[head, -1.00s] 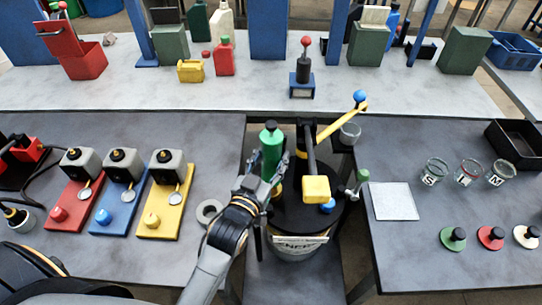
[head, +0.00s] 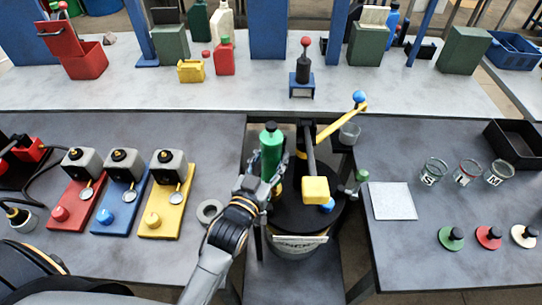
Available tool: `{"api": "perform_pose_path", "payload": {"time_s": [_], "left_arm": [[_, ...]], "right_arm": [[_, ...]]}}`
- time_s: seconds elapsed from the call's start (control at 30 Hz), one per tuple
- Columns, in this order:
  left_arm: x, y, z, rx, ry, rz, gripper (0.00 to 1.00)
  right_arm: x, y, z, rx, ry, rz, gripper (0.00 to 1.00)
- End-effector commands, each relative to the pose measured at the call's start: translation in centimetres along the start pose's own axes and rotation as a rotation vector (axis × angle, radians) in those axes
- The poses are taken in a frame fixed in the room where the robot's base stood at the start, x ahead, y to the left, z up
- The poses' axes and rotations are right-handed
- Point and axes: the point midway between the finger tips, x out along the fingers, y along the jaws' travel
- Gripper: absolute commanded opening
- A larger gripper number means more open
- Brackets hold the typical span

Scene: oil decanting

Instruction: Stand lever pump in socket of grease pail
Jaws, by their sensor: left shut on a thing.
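The grease pail (head: 292,245) stands low in the gap between the two front tables, with a round black lid (head: 296,216). A black post (head: 304,140) with a yellow band rises at its back. A yellow lever (head: 337,123) with a blue ball runs from the post, and a dark arm with a yellow block (head: 315,190) reaches forward. An upright green cylinder (head: 271,152) with a black cap stands at the lid's left side. My left gripper (head: 262,188) is shut on its lower part. The cylinder's foot and any socket there are hidden. My right gripper is out of view.
Red, blue and yellow stands (head: 165,215) and a grey ring (head: 209,210) lie on the left table. Glass jars (head: 467,172) and a pale plate (head: 393,201) are on the right table.

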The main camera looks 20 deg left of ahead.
Motion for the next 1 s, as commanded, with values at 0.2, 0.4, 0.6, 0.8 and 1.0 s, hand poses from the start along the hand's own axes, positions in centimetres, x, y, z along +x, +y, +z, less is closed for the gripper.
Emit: {"api": "perform_pose_path", "payload": {"time_s": [0.2, 0.4, 0.6, 0.8, 1.0], "left_arm": [[0.0, 0.0, -0.1, 0.000, 0.005, 0.000, 0.00], [0.0, 0.0, 0.3, 0.000, 0.004, 0.000, 0.00], [0.0, 0.0, 0.8, 0.000, 0.004, 0.000, 0.00], [0.0, 0.0, 1.2, 0.000, 0.004, 0.000, 0.00], [0.0, 0.0, 1.7, 0.000, 0.005, 0.000, 0.00]], "right_arm": [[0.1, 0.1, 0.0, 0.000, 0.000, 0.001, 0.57], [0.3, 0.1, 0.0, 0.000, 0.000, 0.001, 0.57], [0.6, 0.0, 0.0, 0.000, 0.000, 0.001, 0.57], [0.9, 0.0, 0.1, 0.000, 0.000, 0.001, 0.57], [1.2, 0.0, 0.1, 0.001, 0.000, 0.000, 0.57]]}}
